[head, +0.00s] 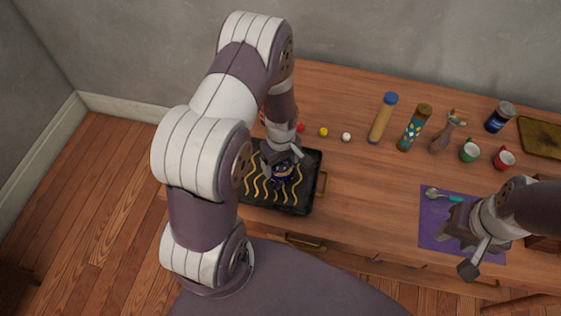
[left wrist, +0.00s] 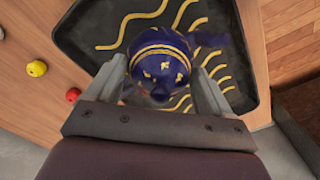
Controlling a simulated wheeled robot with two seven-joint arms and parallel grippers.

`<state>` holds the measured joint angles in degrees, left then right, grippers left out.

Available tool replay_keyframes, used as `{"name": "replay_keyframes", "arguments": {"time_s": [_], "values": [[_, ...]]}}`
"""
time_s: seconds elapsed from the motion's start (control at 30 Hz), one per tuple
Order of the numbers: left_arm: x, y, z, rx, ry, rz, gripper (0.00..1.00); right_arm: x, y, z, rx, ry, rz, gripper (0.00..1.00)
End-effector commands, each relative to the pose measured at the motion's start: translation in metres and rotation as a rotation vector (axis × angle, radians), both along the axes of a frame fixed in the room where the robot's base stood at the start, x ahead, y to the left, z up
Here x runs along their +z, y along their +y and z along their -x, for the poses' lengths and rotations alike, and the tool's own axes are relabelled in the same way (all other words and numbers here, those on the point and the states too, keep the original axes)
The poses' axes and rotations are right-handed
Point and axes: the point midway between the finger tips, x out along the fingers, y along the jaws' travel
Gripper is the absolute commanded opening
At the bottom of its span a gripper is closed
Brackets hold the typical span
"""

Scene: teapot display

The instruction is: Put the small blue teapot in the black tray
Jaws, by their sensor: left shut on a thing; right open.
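The small blue teapot (head: 283,172) is dark blue with gold bands. My left gripper (head: 286,160) is shut on it, with one finger on each side of its body, as the left wrist view shows the teapot (left wrist: 160,62) between the fingers. The black tray (head: 262,203) has wavy gold lines and a brass handle on its right. The teapot is over the tray; I cannot tell whether it touches the tray's floor. The tray also fills much of the left wrist view (left wrist: 110,14). My right gripper (head: 468,252) is open and empty above the purple mat.
The purple mat (head: 432,235) holds a spoon (head: 440,195). Small red, yellow (head: 323,132) and white balls lie behind the tray. Bottles, a vase (head: 447,131), a dark blue can (head: 499,117), green and red mugs (head: 504,158) and a brown tray (head: 545,137) stand along the back right. The table's middle is clear.

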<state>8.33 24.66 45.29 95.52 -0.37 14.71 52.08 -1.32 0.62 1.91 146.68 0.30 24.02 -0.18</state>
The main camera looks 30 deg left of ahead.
Motion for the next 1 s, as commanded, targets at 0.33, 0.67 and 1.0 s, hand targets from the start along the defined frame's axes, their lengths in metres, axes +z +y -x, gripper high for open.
{"name": "replay_keyframes", "arguments": {"time_s": [0.33, 0.67, 1.0], "values": [[-0.01, 0.0, -0.001, 0.0, -0.004, 0.0, 0.43, 0.0, 0.0, 0.0, 0.0, 0.0, 0.0, 0.43], [-0.012, 0.0, -0.001, 0.0, -0.003, -0.001, 1.0, -0.001, 0.0, 0.0, 0.0, 0.0, 0.0, 0.43], [0.049, 0.0, -0.003, 0.0, -0.009, -0.002, 1.0, -0.002, 0.0, 0.0, 0.0, 0.0, 0.0, 0.43]]}}
